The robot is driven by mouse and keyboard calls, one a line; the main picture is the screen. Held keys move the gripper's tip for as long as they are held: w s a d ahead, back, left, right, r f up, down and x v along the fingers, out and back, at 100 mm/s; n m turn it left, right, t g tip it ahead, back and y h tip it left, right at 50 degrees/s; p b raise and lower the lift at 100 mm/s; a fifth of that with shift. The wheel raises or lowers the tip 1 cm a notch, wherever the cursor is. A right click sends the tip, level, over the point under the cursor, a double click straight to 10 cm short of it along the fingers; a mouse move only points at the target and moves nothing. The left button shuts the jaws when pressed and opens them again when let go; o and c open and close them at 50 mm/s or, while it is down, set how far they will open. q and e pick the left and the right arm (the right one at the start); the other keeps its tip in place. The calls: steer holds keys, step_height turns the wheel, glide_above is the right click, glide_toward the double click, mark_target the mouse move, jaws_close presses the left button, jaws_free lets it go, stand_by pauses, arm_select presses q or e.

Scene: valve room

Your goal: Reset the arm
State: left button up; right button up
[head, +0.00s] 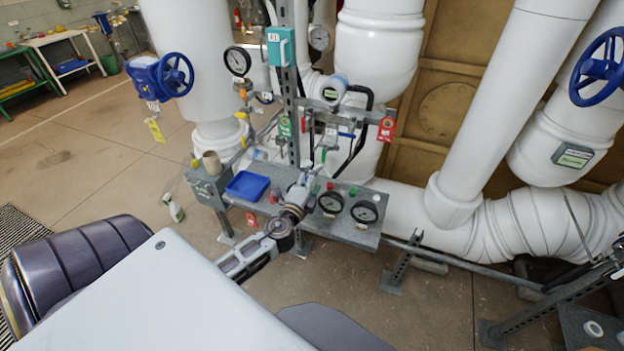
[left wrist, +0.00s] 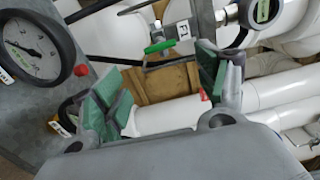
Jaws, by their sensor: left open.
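My left arm (head: 248,258) reaches from the lower middle of the head view over the grey bench. My left gripper (head: 301,187) is above the bench, near the gauges, and is small in this view. In the left wrist view the left gripper (left wrist: 160,82) has its two green-padded fingers wide apart with nothing held between them. Beyond the fingers are a green-handled valve (left wrist: 161,46) and a white pipe (left wrist: 165,117). Whether a finger touches anything behind it cannot be told. My right gripper is in neither view.
The grey bench (head: 345,234) carries a blue tray (head: 247,185) and two dial gauges (head: 364,211). A metal post (head: 292,140) with valves and red and green tags rises behind it. Large white pipes (head: 500,90) fill the right. Open floor (head: 85,175) lies left.

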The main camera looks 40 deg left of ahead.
arm_select(q)
steer(key=shift+s, duration=0.15)
stand_by(0.6)
steer(key=s+d+f+n+g+y, duration=0.1)
steer(key=s+d+f+n+g, duration=0.2)
steer(key=s+f+n+g, duration=0.6)
steer(key=s+d+n+g+h, duration=0.4)
steer(key=s+d+g+h, duration=0.1)
steer(key=s+d, duration=0.75)
step_height(320, 180, down, 34)
steer(key=s+r+g, duration=0.1)
steer(key=s, duration=0.2)
steer(key=s+a+f, duration=0.2)
steer(key=s+f, duration=0.8)
steer(key=s, duration=0.1)
steer(key=s+a+f+g, duration=0.1)
steer(key=s+a+f, duration=0.2)
steer(key=s+f, duration=0.7)
steer(key=shift+s+g, duration=0.3)
steer(key=shift+s, duration=0.15)
